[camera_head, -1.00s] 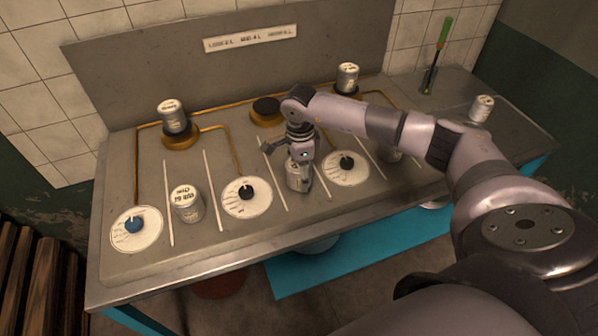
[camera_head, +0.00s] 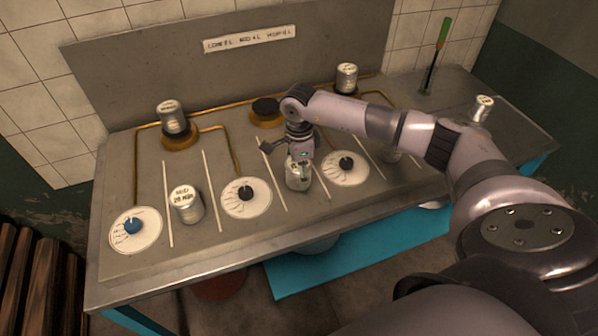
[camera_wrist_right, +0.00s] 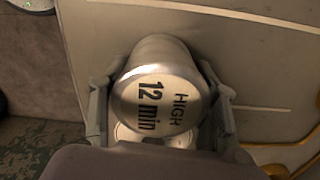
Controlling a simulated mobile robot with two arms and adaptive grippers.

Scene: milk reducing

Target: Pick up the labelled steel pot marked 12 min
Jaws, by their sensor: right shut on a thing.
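The steel pot marked "HIGH 12 min" (camera_wrist_right: 163,95) fills the middle of the right wrist view, with its label facing the camera. In the head view the same pot (camera_head: 298,179) stands at the middle of the counter, partly hidden under my gripper. My right gripper (camera_head: 300,163) comes down over it from above. In the right wrist view the fingers of my right gripper (camera_wrist_right: 160,108) press on both sides of the pot, shut on it. I cannot tell whether the pot touches the counter. My left gripper is not in view.
A pot marked 20 min (camera_head: 185,204) stands between the blue-knobbed dial (camera_head: 133,229) and a black-knobbed dial (camera_head: 246,195). Another dial (camera_head: 345,168) is right of my gripper. Pots stand on the back left burner (camera_head: 172,118) and back right (camera_head: 346,77). Another pot (camera_head: 482,109) is far right.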

